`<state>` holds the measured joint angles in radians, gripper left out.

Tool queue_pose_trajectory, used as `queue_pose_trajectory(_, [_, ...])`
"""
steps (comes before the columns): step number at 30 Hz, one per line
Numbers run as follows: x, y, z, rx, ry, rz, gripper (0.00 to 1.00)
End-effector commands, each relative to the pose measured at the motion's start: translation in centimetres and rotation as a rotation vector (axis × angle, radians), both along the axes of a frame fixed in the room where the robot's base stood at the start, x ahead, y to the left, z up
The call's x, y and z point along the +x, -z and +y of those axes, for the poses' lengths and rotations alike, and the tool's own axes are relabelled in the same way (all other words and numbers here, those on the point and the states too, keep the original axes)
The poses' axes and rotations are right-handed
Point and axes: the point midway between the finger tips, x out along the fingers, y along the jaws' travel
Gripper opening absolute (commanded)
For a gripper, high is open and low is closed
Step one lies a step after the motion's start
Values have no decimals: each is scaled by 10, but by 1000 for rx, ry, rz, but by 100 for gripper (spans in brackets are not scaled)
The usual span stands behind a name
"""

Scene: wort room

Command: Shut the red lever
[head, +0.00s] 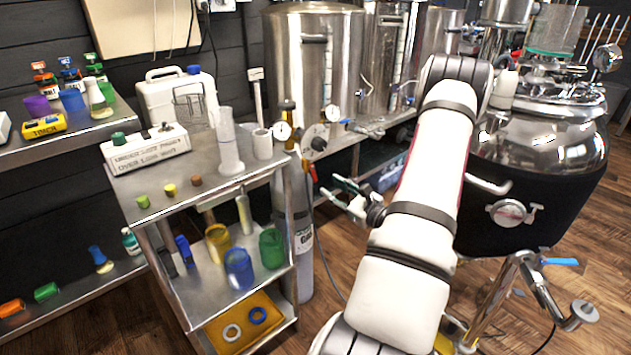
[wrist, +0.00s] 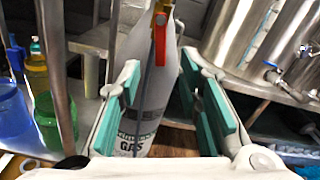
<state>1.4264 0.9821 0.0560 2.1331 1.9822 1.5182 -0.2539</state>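The red lever (wrist: 160,36) hangs down from a brass fitting at the top of a gas cylinder (wrist: 150,98) in the wrist view. It shows small in the head view (head: 312,173), below the pressure gauges and to the left of my gripper (head: 340,192). In the wrist view my gripper (wrist: 161,68) is open, with its teal pads apart. The cylinder body shows between the pads, and the lever stands beyond the fingertips, roughly centred between them. No contact with the lever shows. The top of the fitting is cut off in the wrist view.
A steel cart (head: 145,208) with a measuring cylinder (head: 229,142), caps and cups stands left of the gas cylinder. Steel tanks (head: 315,65) stand on a bench behind. A thin hose (head: 327,255) runs down beside the gas cylinder. A large kettle (head: 530,145) is at right.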

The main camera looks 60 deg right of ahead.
Motion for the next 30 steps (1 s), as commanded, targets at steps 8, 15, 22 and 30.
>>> queue_pose_trajectory(8, [50,1,-11,0,-2,0,32])
queue_pose_trajectory(15, [71,0,-16,0,-2,1,32])
queue_pose_trajectory(22, [73,0,-17,2,-1,1,32])
queue_pose_trajectory(30, [73,0,-17,2,-1,1,0])
